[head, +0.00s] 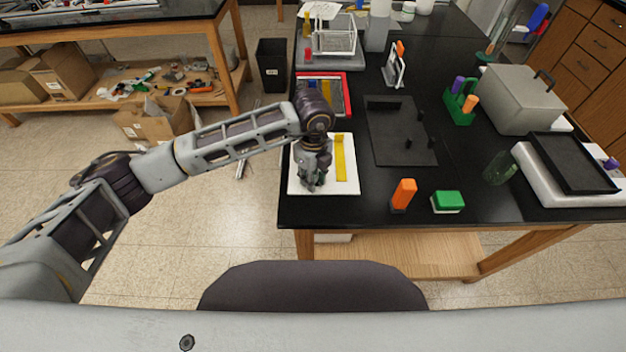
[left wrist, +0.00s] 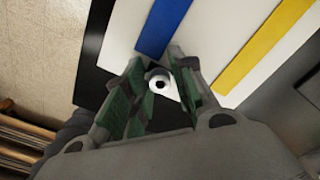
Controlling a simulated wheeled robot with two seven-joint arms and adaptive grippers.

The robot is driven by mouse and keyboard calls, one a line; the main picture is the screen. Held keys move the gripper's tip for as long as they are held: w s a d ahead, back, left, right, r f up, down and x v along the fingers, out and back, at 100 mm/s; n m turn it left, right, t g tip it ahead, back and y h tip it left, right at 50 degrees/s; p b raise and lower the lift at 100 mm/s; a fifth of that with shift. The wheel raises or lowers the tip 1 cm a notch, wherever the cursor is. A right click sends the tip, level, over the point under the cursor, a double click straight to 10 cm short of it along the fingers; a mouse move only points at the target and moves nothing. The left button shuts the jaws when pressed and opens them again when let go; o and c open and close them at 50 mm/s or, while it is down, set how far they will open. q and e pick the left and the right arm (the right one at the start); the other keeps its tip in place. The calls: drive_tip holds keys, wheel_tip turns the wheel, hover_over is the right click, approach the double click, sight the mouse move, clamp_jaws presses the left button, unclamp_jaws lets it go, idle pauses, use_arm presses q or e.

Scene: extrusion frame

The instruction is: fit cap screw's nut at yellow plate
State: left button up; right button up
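The yellow plate (head: 340,158) is a flat strip on a white board (head: 349,186) at the near left of the black table. It also shows at the upper right in the left wrist view (left wrist: 262,48). My left gripper (head: 313,182) points down over the board, left of the yellow plate. In the left wrist view its green-padded fingers (left wrist: 161,92) are apart. A small pale round piece with a dark hole (left wrist: 160,83) shows between them; I cannot tell whether it is the nut or a screw head. No contact with the pads is clear. My right gripper is not in view.
A blue strip (left wrist: 163,27) lies beside the gripper. A red-rimmed tray (head: 347,98) stands behind the board, and a dark fixture plate (head: 398,145) to its right. An orange item (head: 404,194) and a green block (head: 447,201) stand near the front edge.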

use_arm(q)
drive_tip(key=shift+c, duration=0.8)
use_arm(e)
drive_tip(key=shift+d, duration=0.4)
use_arm(q)
clamp_jaws()
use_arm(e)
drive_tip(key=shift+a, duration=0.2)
use_arm(q)
drive_tip(key=shift+r, duration=0.75)
wheel_tip(320, 180, up, 7)
drive_tip(key=shift+f+b, duration=0.1)
drive_tip(key=shift+b, duration=0.45)
drive_tip(key=shift+r, duration=0.85)
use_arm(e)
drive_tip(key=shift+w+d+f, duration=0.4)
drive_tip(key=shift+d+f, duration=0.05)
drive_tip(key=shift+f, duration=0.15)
